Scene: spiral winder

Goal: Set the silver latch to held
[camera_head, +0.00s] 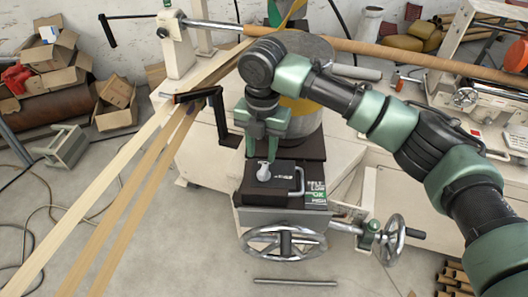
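A small silver latch (263,170) with a rounded knob stands up from the dark top of a box-like unit (255,198) at the centre. A bent silver bar handle (298,182) sits on the right of the same top. My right gripper (263,152) points down just above and behind the latch in the picture. Its two green fingers look apart, with nothing seen between them. I cannot tell whether a fingertip touches the latch. My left gripper is not in view.
A large handwheel (284,242) is below the unit, and a smaller one (391,238) is at its right. A black crank (222,118) stands close left of my gripper. Long paper strips (110,165) run to the lower left. A metal rod (295,282) lies on the floor.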

